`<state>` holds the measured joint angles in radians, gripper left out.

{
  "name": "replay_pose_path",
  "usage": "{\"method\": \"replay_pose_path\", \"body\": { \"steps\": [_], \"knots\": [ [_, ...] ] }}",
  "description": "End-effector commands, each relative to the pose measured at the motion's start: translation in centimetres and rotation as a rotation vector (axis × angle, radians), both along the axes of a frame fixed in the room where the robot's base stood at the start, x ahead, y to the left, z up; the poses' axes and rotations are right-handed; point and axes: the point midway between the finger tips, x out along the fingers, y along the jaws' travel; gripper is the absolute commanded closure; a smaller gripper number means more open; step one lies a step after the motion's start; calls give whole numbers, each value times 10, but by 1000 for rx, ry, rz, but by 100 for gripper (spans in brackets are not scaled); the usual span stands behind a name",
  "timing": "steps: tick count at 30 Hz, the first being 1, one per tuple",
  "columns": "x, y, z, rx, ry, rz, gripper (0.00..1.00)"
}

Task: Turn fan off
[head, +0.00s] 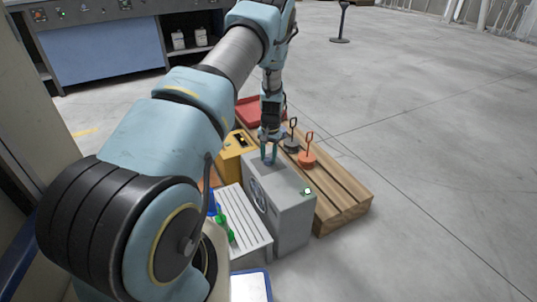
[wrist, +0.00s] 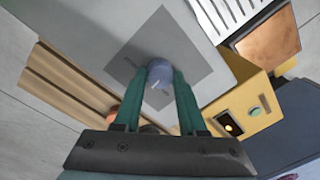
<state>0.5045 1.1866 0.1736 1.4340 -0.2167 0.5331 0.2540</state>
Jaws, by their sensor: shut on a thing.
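The fan is a grey box (head: 290,208) with a round grille (head: 258,196) on its side. In the wrist view, a round blue-grey knob (wrist: 158,97) with a white mark stands on a dark square plate (wrist: 165,42) on the box top. My gripper (head: 269,153) reaches down from above to this knob. Its teal fingers (wrist: 159,76) are shut on the knob's two sides. The fingers cover part of the knob.
A yellow box (head: 233,150) and a white slatted box (head: 240,218) stand close by. Open floor lies to the right.

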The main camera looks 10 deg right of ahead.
Motion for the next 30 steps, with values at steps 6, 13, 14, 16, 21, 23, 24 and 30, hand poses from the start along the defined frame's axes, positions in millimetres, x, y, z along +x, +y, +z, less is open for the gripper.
{"method": "replay_pose_path", "body": {
  "steps": [6,13,14,16,21,23,24,30],
  "knots": [
    [1,-1,2,-1,-1,204,100],
    [1,0,1,-1,-2,422,100],
    [1,0,1,0,-1,450,100],
    [1,0,1,-1,-1,514,100],
    [2,0,1,-1,-2,657,100],
    [2,0,1,-1,-2,702,100],
    [2,0,1,-1,-2,729,100],
    [2,0,1,-1,0,838,100]
  ]
}}
